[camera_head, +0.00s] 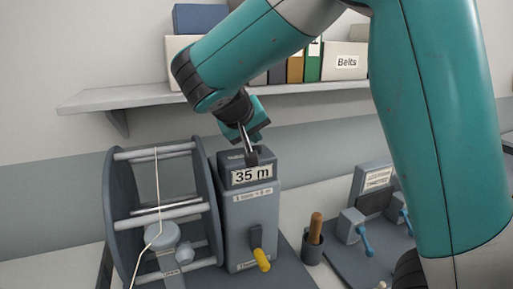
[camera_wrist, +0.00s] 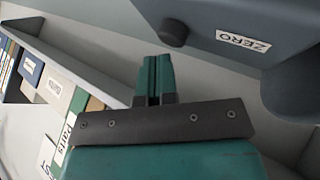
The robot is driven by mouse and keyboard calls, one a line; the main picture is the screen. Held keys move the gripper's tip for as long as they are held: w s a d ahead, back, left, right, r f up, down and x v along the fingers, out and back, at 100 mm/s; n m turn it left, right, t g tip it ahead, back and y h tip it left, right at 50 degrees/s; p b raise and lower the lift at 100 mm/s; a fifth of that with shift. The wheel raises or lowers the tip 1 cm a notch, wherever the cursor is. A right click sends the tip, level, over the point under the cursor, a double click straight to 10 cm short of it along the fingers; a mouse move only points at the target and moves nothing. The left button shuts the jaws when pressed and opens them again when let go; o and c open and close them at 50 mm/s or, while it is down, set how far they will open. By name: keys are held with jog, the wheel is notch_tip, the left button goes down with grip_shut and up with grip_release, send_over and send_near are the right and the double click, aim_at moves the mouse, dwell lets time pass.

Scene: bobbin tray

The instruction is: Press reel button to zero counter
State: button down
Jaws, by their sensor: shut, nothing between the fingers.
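The grey counter box (camera_head: 250,215) stands on the bench beside the reel (camera_head: 160,215), and its display (camera_head: 251,175) reads "35 m". My gripper (camera_head: 252,156) points down at the top of the counter box, its fingers shut with nothing between them. In the wrist view, a dark round button (camera_wrist: 173,33) sits on a grey face beside a "ZERO" label (camera_wrist: 243,43). The closed fingertips (camera_wrist: 155,58) lie just below the button in that picture; I cannot tell whether they touch it. The button cannot be made out in the head view.
A yellow-handled crank (camera_head: 261,258) sticks out of the box's front. A wooden-handled tool (camera_head: 315,228) stands in a cup to the right, near small blue-handled clamps (camera_head: 364,240). A shelf (camera_head: 130,98) with boxes and binders runs behind my arm.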

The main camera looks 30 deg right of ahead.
aim_at(254, 147)
jog(key=shift+f+b, duration=0.4)
jog(key=shift+f, duration=0.15)
dwell(0.4)
dwell(0.4)
jog(key=shift+r+p, duration=0.85)
jog(key=shift+r, duration=0.15)
notch_tip(254, 147, up, 5)
jog(key=p, duration=0.4)
dwell(0.5)
